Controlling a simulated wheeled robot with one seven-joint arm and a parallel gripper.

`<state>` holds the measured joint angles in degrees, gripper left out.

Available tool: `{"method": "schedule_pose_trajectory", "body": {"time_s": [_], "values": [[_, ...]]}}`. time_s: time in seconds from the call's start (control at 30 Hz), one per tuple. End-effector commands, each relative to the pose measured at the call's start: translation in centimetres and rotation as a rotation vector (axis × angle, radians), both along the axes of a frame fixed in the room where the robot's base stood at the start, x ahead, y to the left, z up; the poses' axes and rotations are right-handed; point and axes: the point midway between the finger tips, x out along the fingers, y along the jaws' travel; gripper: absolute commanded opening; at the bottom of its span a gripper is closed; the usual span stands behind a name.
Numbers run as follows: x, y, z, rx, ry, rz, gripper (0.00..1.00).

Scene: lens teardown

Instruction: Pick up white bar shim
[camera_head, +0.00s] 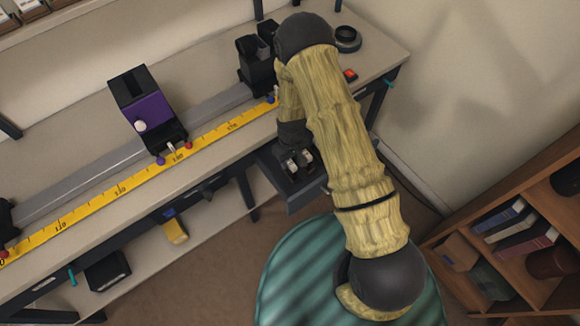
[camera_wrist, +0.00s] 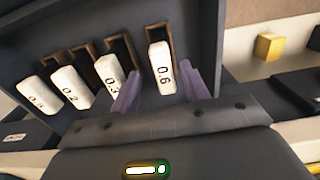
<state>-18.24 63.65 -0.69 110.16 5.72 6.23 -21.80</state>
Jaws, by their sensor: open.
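Several white bar shims stand in slots of a dark holder (camera_wrist: 215,50) in the wrist view. The shim marked 0.6 (camera_wrist: 160,68) appears between the two fingers of my gripper (camera_wrist: 160,74), which is open. I cannot tell whether either finger touches it. To its left are the shim marked 0.3 (camera_wrist: 108,74), partly behind the left finger, one marked 0.2 (camera_wrist: 71,87), and a far-left one (camera_wrist: 37,95) whose number is hard to read. In the head view, my gripper (camera_head: 297,160) is low over a dark drawer (camera_head: 308,194) at the bench's front edge.
The bench (camera_head: 215,165) carries a yellow ruler (camera_head: 125,187) along a grey rail. A purple and black block (camera_head: 146,108) rides the rail. A yellow object (camera_head: 174,231) sits on the lower shelf.

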Motion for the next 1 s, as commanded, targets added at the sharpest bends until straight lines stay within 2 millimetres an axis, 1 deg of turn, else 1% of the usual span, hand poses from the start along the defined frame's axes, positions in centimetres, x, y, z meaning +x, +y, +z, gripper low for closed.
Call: {"method": "schedule_pose_trajectory", "body": {"time_s": [0.13,0.23,0.33,0.47,0.93,1.0], "values": [[-0.5,0.2,-1.7,-0.001,0.004,0.001,0.45],[-0.5,0.3,-3.0,0.0,0.002,0.0,0.45],[-0.4,0.3,-3.9,-0.001,0.001,0.0,0.45],[-0.4,0.3,-4.3,0.0,0.0,0.0,0.45],[-0.4,0.3,-4.3,0.0,0.0,0.0,0.45],[-0.4,0.3,-4.3,0.0,0.0,0.0,0.32]]}}
